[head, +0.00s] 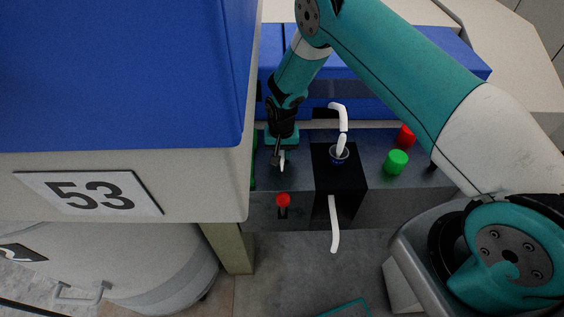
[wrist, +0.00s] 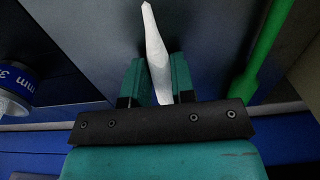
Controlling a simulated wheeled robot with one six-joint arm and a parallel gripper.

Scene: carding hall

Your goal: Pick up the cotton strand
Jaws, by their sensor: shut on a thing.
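My gripper (head: 277,158) points down over the metal machine top, to the left of the black block. In the wrist view my gripper (wrist: 157,82) is shut on a white cotton strand (wrist: 152,35), which stands out beyond the fingertips. A short white piece of that strand (head: 282,161) shows beside the fingers in the head view. Another white strand length (head: 341,116) arches into a blue-rimmed ring (head: 339,157) on the black block. A white tail (head: 334,226) hangs down the block's front. Whether these lengths join the held piece cannot be told.
A black block (head: 325,172) stands right of my gripper. A green knob (head: 396,161) and red knob (head: 406,136) lie further right; a red knob (head: 283,200) is on the front face. A large machine housing marked 53 (head: 92,193) stands close left. A green rod (wrist: 264,60) is near the fingers.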

